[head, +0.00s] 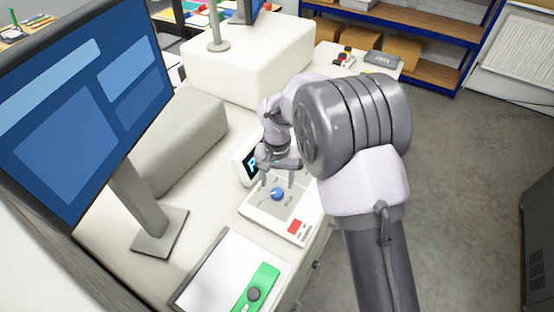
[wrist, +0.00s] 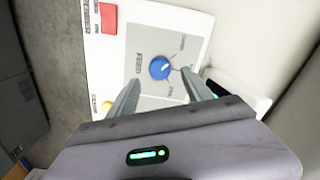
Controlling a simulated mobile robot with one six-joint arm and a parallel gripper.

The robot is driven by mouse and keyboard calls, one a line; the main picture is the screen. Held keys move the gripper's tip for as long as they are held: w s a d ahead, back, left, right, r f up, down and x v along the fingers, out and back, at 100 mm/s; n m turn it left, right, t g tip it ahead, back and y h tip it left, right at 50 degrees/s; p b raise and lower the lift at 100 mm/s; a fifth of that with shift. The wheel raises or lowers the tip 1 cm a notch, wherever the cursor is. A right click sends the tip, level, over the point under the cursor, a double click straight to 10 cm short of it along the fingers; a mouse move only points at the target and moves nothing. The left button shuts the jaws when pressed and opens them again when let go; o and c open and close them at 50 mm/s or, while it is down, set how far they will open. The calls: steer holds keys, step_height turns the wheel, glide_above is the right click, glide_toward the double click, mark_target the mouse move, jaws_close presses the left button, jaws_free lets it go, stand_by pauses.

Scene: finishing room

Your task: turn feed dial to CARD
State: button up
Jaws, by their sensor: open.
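The feed dial is a round blue knob (wrist: 159,67) on a grey plate of a white control panel (wrist: 185,14). Small labels stand around it, too small to read surely. In the head view the blue knob (head: 277,194) sits near the middle of the panel (head: 255,210). My gripper (wrist: 162,82) is open, with one finger on each side below the knob in the wrist view. The fingers look apart from the knob. In the head view my gripper (head: 278,180) is just behind the knob, above the panel.
A red square (wrist: 108,18) is on the panel, also seen in the head view (head: 294,227). A small display (head: 248,163) stands close behind my gripper. A tray with a green device (head: 262,283) lies in front. A monitor (head: 85,100) stands at left.

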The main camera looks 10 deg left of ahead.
mark_target(279, 192)
step_height(279, 192, up, 13)
steer(key=shift+p, duration=0.4)
steer(key=shift+f, duration=0.1)
steer(key=s+d+f+m+t+y+b, duration=0.2)
steer(key=s+d+b, duration=0.6)
steer(key=d+b, duration=0.55)
steer(key=s+d+f+m+t+b, duration=0.1)
steer(key=s+d+f+t+b, duration=0.1)
steer(key=s+f+b, duration=0.4)
steer(key=s+d+f+m+t+b, duration=0.1)
steer(key=s+d+f+b, duration=0.3)
steer(key=s, duration=0.6)
step_height(279, 192, down, 2)
steer(key=m+b, duration=0.1)
steer(key=b, duration=0.2)
steer(key=shift+d+t, duration=0.3)
steer(key=shift+t, duration=0.1)
